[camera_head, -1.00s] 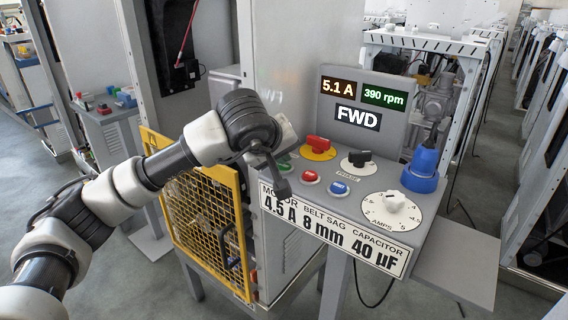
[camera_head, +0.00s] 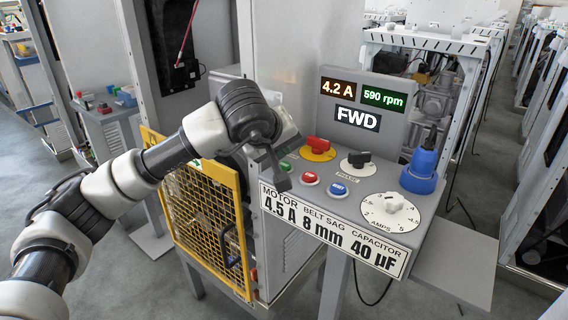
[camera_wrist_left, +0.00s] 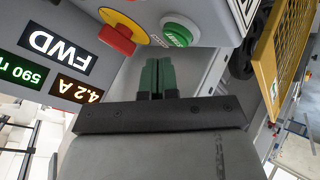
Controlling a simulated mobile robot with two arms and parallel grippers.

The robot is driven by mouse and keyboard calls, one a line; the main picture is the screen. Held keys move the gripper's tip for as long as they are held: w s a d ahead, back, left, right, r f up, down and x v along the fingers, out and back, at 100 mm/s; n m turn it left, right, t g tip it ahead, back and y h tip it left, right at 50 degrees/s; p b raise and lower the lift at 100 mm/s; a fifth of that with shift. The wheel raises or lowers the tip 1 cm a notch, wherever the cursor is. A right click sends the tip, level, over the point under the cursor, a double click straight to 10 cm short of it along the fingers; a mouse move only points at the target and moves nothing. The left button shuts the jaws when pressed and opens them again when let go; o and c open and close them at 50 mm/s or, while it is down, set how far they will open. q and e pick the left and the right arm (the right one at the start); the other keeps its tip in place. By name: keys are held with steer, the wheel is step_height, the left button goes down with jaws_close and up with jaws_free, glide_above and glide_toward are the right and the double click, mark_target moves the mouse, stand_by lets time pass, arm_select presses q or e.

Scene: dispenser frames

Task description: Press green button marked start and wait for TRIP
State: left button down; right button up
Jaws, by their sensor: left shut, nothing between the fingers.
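The green button (camera_head: 286,166) is on the grey sloping panel, partly behind my left gripper (camera_head: 281,180) in the head view. In the wrist view the green button (camera_wrist_left: 178,33), with its white lettering, is just beyond and to the right of the left fingertips (camera_wrist_left: 157,66). The fingers are shut and empty, with a gap in the picture between them and the button; contact is not visible. My right gripper is not in view.
Near the button are a red knob on a yellow disc (camera_head: 318,149), a red button (camera_head: 309,178), a blue button (camera_head: 338,189), a black PHASE knob (camera_head: 359,159) and a white AMPS dial (camera_head: 391,210). A blue plug (camera_head: 421,170) stands at right. A yellow mesh guard (camera_head: 205,215) is at left.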

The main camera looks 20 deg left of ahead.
mark_target(281, 164)
arm_select(q)
steer(key=shift+r+p, duration=1.45)
steer(key=shift+r, duration=1.1)
steer(key=shift+f, duration=0.1)
